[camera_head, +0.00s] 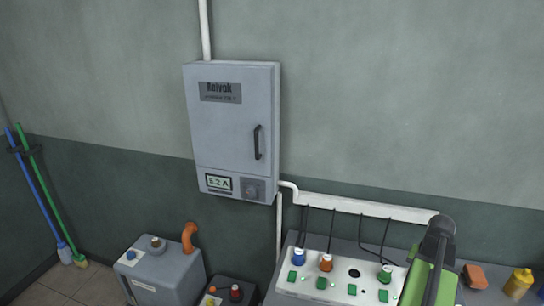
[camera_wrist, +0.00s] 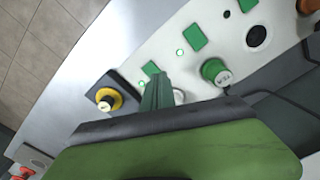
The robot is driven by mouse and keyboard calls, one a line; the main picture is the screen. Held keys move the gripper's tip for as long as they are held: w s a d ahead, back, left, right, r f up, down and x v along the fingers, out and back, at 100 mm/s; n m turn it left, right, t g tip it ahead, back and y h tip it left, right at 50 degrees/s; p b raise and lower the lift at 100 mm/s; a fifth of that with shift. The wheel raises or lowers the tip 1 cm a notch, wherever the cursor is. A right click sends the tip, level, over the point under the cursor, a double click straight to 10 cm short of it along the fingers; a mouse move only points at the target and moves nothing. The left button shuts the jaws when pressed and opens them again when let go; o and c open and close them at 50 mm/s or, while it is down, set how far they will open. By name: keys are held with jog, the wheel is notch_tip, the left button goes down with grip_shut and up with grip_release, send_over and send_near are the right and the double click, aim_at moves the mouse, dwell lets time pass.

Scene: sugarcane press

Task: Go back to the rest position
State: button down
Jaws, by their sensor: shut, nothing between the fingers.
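My gripper (camera_wrist: 158,85) shows in the wrist view as narrow green fingers closed together, with nothing between them. It is over the white control panel (camera_wrist: 225,30), near a green square and the yellow knob on a dark base (camera_wrist: 107,99). Whether the tips touch the panel cannot be told. A green plug (camera_wrist: 214,70) is to the right of the fingers. In the head view my green and black arm covers the panel's right end, and the fingertips cannot be made out there.
In the head view the panel also bears a blue plug (camera_head: 299,257), an orange plug (camera_head: 326,262) and an empty dark socket (camera_head: 354,273). Cables rise to a white wall conduit (camera_head: 365,207). A grey cabinet (camera_head: 225,130) hangs behind. An orange block (camera_head: 475,276) and yellow bottle (camera_head: 519,283) stand right.

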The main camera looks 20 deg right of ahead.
jog(key=w+a+n, duration=0.6)
jog(key=w+a, duration=1.2)
jog(key=a, duration=0.5)
jog(key=w+a+n, duration=0.1)
jog(key=a+n, duration=0.5)
jog(key=a, duration=2)
jog(key=shift+w+n, duration=0.3)
jog(key=shift+n, duration=0.1)
